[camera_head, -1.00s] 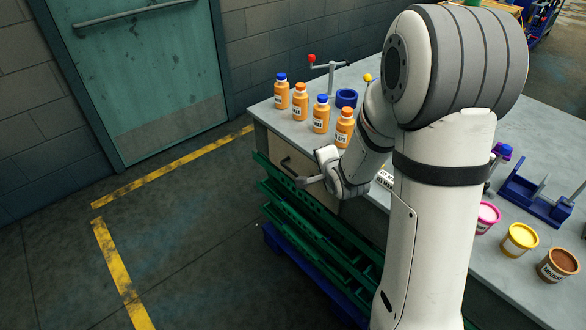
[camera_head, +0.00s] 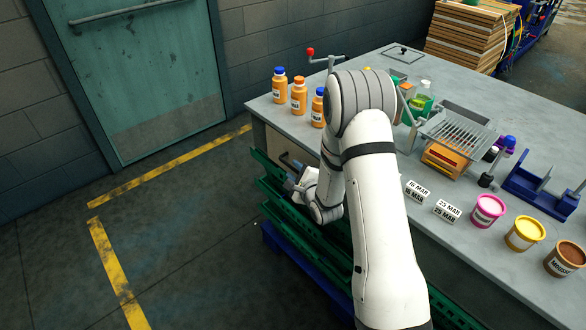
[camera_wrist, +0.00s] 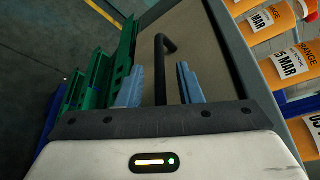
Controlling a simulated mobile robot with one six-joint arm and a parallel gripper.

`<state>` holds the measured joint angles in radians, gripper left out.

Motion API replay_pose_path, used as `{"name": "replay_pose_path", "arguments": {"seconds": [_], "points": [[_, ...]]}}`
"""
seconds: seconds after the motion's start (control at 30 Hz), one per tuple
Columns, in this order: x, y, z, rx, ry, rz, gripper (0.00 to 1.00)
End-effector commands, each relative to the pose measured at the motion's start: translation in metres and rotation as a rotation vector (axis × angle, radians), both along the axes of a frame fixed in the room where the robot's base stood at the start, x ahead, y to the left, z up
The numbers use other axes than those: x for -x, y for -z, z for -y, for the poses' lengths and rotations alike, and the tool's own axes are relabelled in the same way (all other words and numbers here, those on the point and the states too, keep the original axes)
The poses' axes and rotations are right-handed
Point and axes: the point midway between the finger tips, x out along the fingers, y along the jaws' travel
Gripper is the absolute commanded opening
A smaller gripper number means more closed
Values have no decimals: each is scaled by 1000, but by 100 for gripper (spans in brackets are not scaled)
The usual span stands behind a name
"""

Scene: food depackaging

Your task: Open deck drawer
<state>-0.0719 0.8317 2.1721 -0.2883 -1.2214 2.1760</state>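The deck drawer shows as a beige front panel (camera_head: 276,143) in the side of the grey workbench and looks closed in the head view. Its dark bar handle (camera_head: 291,160) is partly hidden by my gripper (camera_head: 293,183). In the wrist view, the drawer front (camera_wrist: 208,55) fills the upper middle, and the black handle (camera_wrist: 160,62) runs between the two blue fingers of my gripper (camera_wrist: 159,75). The fingers are apart, with a visible gap on either side of the handle. I cannot tell how deep the handle sits between them.
Green crates (camera_head: 272,192) are stacked below the drawer, close to my gripper. Orange bottles (camera_head: 298,96) stand on the bench top (camera_head: 385,68) above the drawer. A blue fixture (camera_head: 540,195) and tubs (camera_head: 524,234) are further right. The floor (camera_head: 190,230) left of the bench is clear.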

Motion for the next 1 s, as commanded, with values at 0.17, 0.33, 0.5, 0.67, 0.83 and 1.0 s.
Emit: {"name": "replay_pose_path", "arguments": {"seconds": [0.17,0.33,0.5,0.67,0.83,1.0], "points": [[-13,3,-5,1,0,0,33],[-15,4,-5,1,1,0,33],[-15,4,-5,1,1,0,28],[-15,4,-5,1,1,0,15],[-15,4,-5,1,1,0,1],[-15,4,-5,1,0,-1,0]]}}
